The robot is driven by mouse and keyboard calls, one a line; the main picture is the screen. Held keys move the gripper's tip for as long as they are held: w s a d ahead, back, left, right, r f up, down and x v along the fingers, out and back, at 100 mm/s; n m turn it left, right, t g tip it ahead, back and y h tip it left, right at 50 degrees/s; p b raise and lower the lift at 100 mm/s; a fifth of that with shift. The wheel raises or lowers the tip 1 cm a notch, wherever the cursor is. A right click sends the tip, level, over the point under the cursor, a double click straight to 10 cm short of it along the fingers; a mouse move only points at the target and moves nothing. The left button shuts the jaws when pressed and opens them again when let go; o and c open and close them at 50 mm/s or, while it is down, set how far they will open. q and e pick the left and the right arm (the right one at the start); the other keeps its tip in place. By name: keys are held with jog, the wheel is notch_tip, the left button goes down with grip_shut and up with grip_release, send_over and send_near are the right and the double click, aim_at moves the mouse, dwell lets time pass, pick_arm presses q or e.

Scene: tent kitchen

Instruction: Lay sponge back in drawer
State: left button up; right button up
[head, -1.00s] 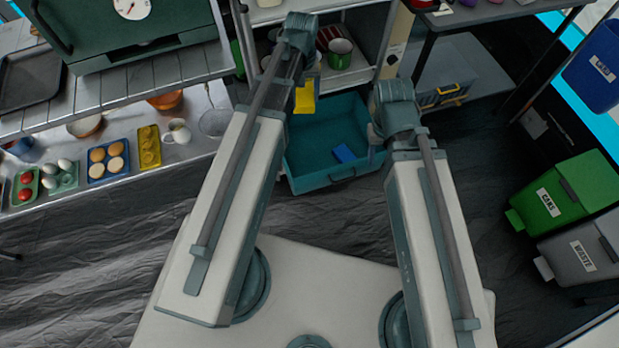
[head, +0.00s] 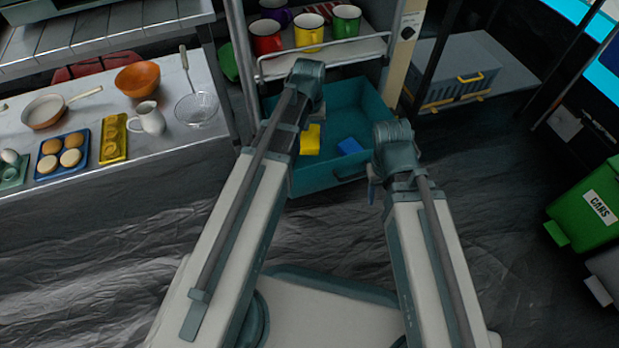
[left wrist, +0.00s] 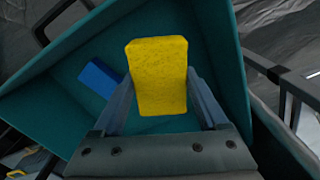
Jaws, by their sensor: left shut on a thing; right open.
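A yellow sponge (head: 310,140) is held by my left gripper (head: 306,122) over the open teal drawer (head: 330,178). In the left wrist view the sponge (left wrist: 158,76) sits between the two fingers of my left gripper (left wrist: 160,98), with the drawer floor below it. I cannot tell how high it is above the floor. A blue block (head: 350,146) lies in the drawer, to the right of the sponge in the head view; it also shows in the left wrist view (left wrist: 101,78). My right gripper (head: 374,180) is open and empty at the drawer's right front corner, its fingers partly hidden.
A shelf with several coloured mugs (head: 309,31) stands behind the drawer. A counter at left holds a whisk-like strainer (head: 196,108), a white jug (head: 149,119) and trays. A grey box (head: 456,72) stands at right. The floor in front is clear.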

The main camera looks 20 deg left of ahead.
pick_arm(q)
jog(key=shift+f+b, duration=0.55)
jog(key=shift+f, duration=0.5)
pick_arm(e)
jog(key=shift+f, duration=1.1)
pick_arm(q)
jog(key=b, duration=0.6)
send_over(309, 162)
jog(key=s, duration=0.2)
jog(key=f, duration=0.6)
jog(key=shift+d+f, duration=0.15)
jog(key=shift+d, duration=0.2)
pick_arm(e)
notch_tip(309, 162, down, 6)
jog(key=shift+f, duration=0.15)
pick_arm(q)
notch_tip(309, 162, down, 4)
jog(key=b, duration=0.4)
pick_arm(e)
notch_tip(309, 162, down, 4)
jog(key=shift+r, duration=0.15)
pick_arm(q)
jog(key=o, duration=1.1)
